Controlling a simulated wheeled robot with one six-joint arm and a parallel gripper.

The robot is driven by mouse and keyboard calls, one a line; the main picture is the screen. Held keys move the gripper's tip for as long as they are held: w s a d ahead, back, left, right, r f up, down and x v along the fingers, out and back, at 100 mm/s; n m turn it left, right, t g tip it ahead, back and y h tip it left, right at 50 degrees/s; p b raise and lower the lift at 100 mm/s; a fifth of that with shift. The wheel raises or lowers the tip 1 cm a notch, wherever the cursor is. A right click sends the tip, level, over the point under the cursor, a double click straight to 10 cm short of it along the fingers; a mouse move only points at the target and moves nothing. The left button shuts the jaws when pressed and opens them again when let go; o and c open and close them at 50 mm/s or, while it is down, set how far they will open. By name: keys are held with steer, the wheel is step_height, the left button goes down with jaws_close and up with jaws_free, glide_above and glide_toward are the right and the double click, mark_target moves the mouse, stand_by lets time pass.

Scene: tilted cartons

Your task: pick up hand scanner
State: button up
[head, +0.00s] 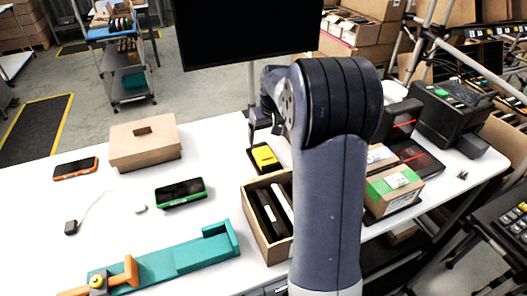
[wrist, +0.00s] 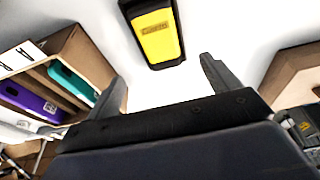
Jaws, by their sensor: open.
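A black and yellow handheld device, which looks like the hand scanner (head: 264,158), lies on the white table in the head view, left of my arm and behind a wooden box. In the wrist view the scanner (wrist: 156,36) lies at top centre with its yellow face up, beyond the fingertips. My gripper (wrist: 162,74) is open, with clear white table between its fingers, and is apart from the scanner. In the head view my gripper (head: 265,126) shows partly past my arm, above and just behind the scanner.
A wooden box (head: 251,217) with upright items stands close in front of the scanner. A green-edged device (head: 181,192), an orange-edged device (head: 76,168), a lidded tan box (head: 145,153) and a teal tray (head: 180,262) lie to the left. Cartons (head: 394,188) stand at right.

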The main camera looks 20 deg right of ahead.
mark_target(264, 153)
steer(key=x, duration=0.6)
steer(key=p+x, duration=0.1)
steer(key=x, duration=0.2)
steer(key=shift+s, duration=0.3)
steer(key=shift+c, duration=0.2)
steer(key=c, duration=0.9)
